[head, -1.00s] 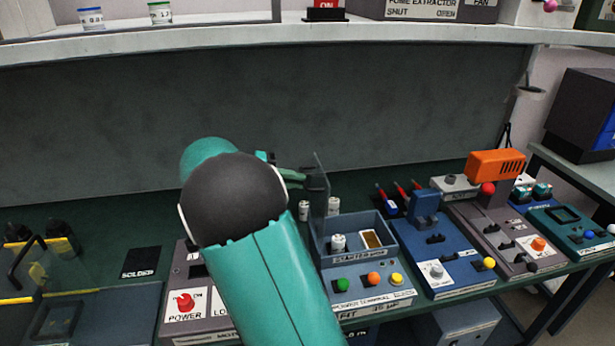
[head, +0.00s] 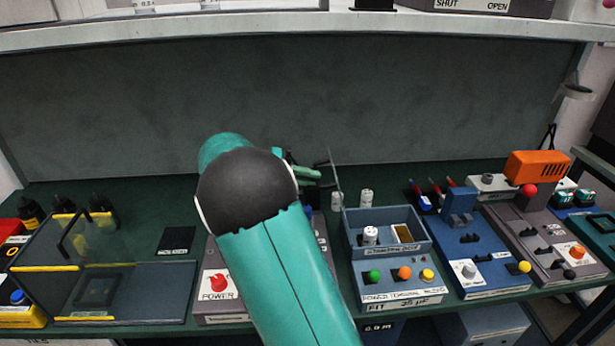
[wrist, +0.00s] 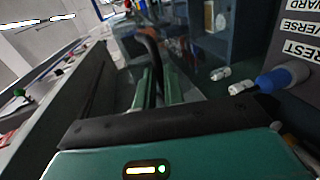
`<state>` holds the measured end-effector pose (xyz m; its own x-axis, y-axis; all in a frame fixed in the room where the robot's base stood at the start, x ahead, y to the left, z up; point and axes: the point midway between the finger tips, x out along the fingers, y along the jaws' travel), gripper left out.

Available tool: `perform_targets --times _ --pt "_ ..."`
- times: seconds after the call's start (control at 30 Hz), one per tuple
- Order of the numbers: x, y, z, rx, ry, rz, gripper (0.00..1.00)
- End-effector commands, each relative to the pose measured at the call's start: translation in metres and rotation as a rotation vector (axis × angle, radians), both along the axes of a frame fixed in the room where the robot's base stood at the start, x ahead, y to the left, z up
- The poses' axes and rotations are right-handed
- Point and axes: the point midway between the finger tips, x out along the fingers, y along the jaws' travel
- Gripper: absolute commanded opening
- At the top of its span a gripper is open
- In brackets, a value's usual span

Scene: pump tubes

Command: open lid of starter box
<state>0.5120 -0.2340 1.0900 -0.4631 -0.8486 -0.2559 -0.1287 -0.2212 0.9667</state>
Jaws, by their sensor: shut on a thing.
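The blue starter box (head: 424,246) stands on the bench to the right of my arm in the head view. Its top is uncovered, showing a white cylinder (head: 370,236) and a brown-yellow block (head: 402,233) inside. Its thin clear lid (head: 336,178) stands nearly upright at the box's left side, leaning slightly left. My gripper (head: 318,172) is at the lid's left face, partly hidden behind my arm. In the wrist view, my green fingers (wrist: 160,88) are closed around a dark curved handle (wrist: 150,42). Its joint to the lid is not clear.
Coloured buttons (head: 404,273) sit in front of the box. Small white cylinders (head: 366,198) stand behind it. A blue device (head: 470,245) is close on the right, and a power unit (head: 217,288) on the left. A shelf (head: 420,26) runs above.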

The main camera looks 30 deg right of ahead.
Motion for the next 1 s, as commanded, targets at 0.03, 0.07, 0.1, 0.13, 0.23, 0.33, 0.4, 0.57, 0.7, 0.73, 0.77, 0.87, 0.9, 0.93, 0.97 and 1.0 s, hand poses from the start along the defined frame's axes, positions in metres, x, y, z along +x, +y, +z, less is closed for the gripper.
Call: perform_targets --times 0.03,0.07,0.1,0.13,0.23,0.33,0.4,0.57,0.7,0.73,0.77,0.87,0.9,0.93,0.97,1.0 --pt "-0.003 -0.003 -0.009 0.013 0.011 -0.007 0.14" --pt "-0.003 -0.003 -0.009 0.012 0.011 -0.007 0.2" --pt "-0.003 -0.002 -0.008 0.011 0.01 -0.007 0.28" --pt "-0.002 -0.002 -0.008 0.011 0.009 -0.007 0.33" --pt "-0.002 0.0 -0.006 0.009 0.007 -0.004 0.33" --pt "-0.001 0.001 -0.005 0.008 0.006 -0.004 0.33" --pt "0.0 0.001 -0.005 0.007 0.005 -0.003 0.33" --pt "0.006 0.01 -0.001 0.007 0.003 0.0 0.33" --pt "0.017 0.032 0.004 0.008 0.004 0.001 0.33" --pt "0.02 0.037 0.006 0.006 0.003 0.001 0.33" --pt "0.023 0.043 0.008 0.007 0.003 0.001 0.33" --pt "0.034 0.062 0.014 0.007 0.003 0.001 0.33" --pt "0.038 0.07 0.016 0.008 0.004 0.0 0.33" --pt "0.041 0.076 0.018 0.008 0.004 0.001 0.33" --pt "0.044 0.081 0.02 0.007 0.003 0.0 0.33" --pt "0.048 0.088 0.022 0.007 0.002 -0.001 0.33"
